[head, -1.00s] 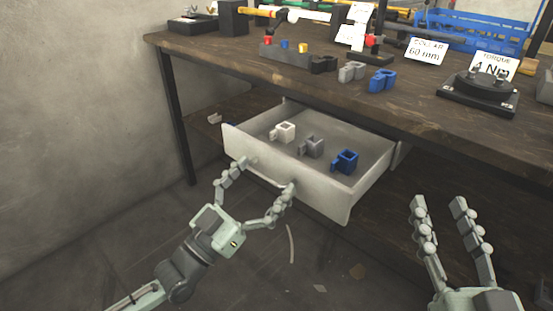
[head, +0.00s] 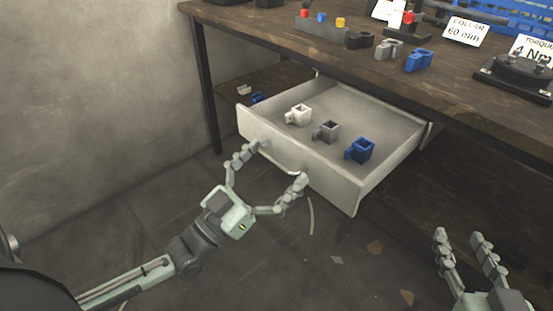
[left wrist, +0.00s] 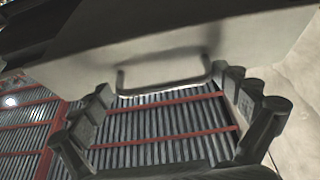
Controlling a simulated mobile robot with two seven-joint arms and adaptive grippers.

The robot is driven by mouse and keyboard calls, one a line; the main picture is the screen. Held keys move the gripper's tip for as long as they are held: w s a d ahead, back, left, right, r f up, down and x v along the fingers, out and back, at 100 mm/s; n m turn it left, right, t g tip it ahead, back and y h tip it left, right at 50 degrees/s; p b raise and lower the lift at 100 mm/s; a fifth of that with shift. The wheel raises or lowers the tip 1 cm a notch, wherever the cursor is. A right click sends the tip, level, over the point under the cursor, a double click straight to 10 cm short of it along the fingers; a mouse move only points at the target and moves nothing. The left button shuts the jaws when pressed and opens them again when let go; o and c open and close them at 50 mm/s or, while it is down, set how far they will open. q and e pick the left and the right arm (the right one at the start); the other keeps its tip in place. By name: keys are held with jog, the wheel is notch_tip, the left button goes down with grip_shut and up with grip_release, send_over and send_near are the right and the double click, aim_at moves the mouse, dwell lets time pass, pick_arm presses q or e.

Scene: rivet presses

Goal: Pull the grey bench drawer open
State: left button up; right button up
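The grey bench drawer (head: 298,155) stands well out from under the bench in the head view. It holds a white, a grey and a blue block with square openings. A bar handle (left wrist: 165,88) on its front shows in the left wrist view. My left gripper (head: 284,162) is at the drawer front, its fingers spread wide, one near each end of the handle. I cannot tell whether the fingertips touch the handle. My right gripper (head: 458,236) is open and empty, low at the right, apart from the drawer.
The wooden bench top (head: 330,60) carries several blocks, a COLLAR 60 mm sign (head: 466,31) and a black fixture (head: 515,75). A dark bench leg (head: 206,85) stands left of the drawer. The grey floor (head: 120,215) before the drawer has only small scraps on it.

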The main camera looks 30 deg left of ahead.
pick_arm(q)
jog(key=shift+f, duration=0.1)
jog(key=v, duration=1.2)
dwell(0.4)
